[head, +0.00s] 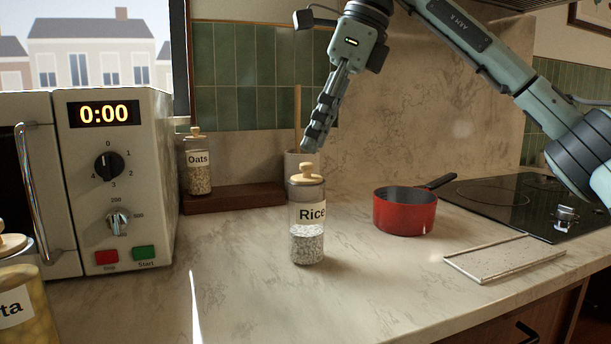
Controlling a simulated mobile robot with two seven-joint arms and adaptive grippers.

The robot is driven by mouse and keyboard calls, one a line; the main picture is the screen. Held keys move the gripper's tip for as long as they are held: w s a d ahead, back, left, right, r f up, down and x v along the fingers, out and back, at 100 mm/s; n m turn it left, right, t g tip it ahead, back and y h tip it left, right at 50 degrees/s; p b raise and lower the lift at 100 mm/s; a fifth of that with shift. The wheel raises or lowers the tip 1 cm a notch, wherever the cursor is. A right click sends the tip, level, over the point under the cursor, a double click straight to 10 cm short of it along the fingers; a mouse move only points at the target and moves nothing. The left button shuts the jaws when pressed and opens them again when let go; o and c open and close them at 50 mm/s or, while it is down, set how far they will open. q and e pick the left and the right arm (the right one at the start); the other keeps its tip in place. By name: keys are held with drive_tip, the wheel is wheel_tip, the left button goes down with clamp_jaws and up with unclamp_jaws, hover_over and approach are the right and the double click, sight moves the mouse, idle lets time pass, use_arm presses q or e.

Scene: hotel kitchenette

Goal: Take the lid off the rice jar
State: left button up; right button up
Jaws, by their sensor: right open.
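The rice jar (307,243) stands upright on the marble counter. It is clear glass with a white "Rice" label and is partly filled with rice. Its wooden lid (307,178) with a round knob sits on top. My right gripper (309,148) comes down from above, its fingers pointing downward. Its fingertips are just above the lid knob and look apart from it. The gripper is open and empty, seen nearly side-on, so one finger largely hides the other. My left gripper is not in view.
A microwave (120,185) stands at left, with a pasta jar (22,310) in front. An oats jar (198,165) stands on a wooden shelf (235,197) behind. A red pot (404,213), a flat tray (505,258) and a hob (490,192) are at right.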

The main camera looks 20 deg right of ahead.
sight(306, 163)
drive_tip(key=x, duration=0.4)
drive_tip(key=shift+d, duration=0.1)
drive_tip(key=c, duration=0.9)
